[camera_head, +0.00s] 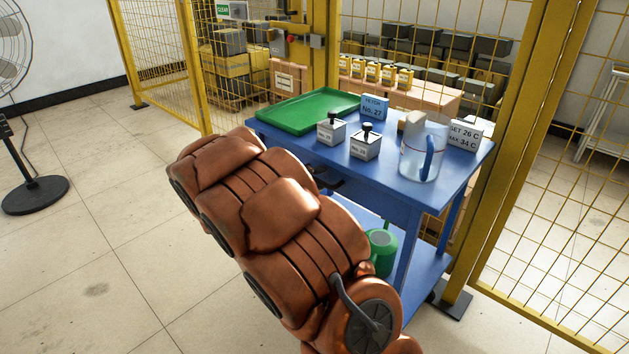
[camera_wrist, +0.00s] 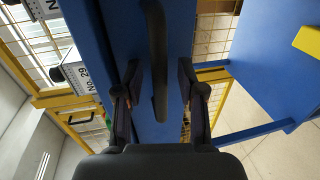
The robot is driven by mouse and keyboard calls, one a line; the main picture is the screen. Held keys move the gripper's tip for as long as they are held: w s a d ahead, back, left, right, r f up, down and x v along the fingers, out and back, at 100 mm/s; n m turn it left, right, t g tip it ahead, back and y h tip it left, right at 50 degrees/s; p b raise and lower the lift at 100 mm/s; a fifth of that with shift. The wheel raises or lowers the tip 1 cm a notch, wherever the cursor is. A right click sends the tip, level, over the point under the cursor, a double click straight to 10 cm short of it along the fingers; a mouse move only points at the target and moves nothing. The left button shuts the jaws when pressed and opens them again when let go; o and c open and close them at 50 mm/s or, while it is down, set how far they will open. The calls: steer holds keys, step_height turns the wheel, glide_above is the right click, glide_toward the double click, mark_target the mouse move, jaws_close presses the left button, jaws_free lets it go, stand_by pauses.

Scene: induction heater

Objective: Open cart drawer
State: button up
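The blue cart (camera_head: 452,185) stands right of centre in the head view. Its drawer front lies under the near edge of the top, mostly hidden by my arm; I see no pulled-out drawer there. In the wrist view the blue drawer front (camera_wrist: 115,40) fills the middle, with a dark bar handle (camera_wrist: 158,75) running lengthwise. My gripper (camera_wrist: 159,72) is open, one finger on each side of the handle, with gaps visible on both sides. In the head view my gripper (camera_head: 326,182) is a small dark shape at the cart's near edge, partly behind my arm.
On the cart top are a green tray (camera_head: 312,111), two labelled boxes (camera_head: 365,147), a clear jug (camera_head: 421,155) and signs (camera_head: 374,107). A green watering can (camera_head: 381,248) is on the lower shelf. Yellow mesh fencing (camera_head: 545,180) stands behind.

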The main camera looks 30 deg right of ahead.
jaws_close()
stand_by(0.6)
